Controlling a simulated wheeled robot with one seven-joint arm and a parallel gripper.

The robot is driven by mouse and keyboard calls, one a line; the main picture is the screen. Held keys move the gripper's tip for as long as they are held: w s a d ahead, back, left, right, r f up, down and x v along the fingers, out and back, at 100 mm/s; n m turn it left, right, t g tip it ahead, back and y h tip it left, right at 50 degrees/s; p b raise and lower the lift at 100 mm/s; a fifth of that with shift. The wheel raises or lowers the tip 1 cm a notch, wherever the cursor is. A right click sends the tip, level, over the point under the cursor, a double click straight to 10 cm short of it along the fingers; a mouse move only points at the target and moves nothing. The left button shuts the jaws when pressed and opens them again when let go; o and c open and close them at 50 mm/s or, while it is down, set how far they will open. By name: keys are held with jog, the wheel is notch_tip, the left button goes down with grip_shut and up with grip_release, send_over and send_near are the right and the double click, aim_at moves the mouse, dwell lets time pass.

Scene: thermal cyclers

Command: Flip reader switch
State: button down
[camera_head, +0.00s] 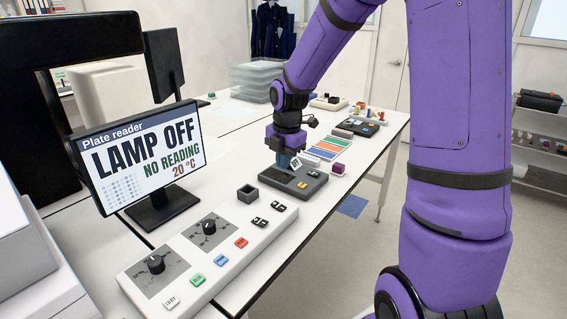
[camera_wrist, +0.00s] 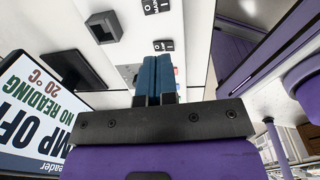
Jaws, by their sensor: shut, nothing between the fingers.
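The plate reader screen (camera_head: 141,155) reads "LAMP OFF", "NO READING" and 20 °C; it also shows upside down in the wrist view (camera_wrist: 35,115). A white control panel (camera_head: 225,255) in front of it carries two black rocker switches (camera_head: 269,213), which show O and I marks in the wrist view (camera_wrist: 163,45). Which switch is the reader's, I cannot read. I see no contact with a switch.
A coloured chart (camera_head: 328,148) and small items lie farther along the bench. Clear plastic boxes (camera_head: 258,80) stand behind.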

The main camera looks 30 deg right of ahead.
jog(key=shift+w+a, duration=0.15)
jog(key=shift+w, duration=0.55)
jog(key=shift+f, duration=0.15)
send_near(275, 203)
jog(key=f, duration=0.7)
jog(key=shift+w+f, duration=0.25)
jog(key=shift+f, duration=0.05)
jog(key=shift+a, duration=0.1)
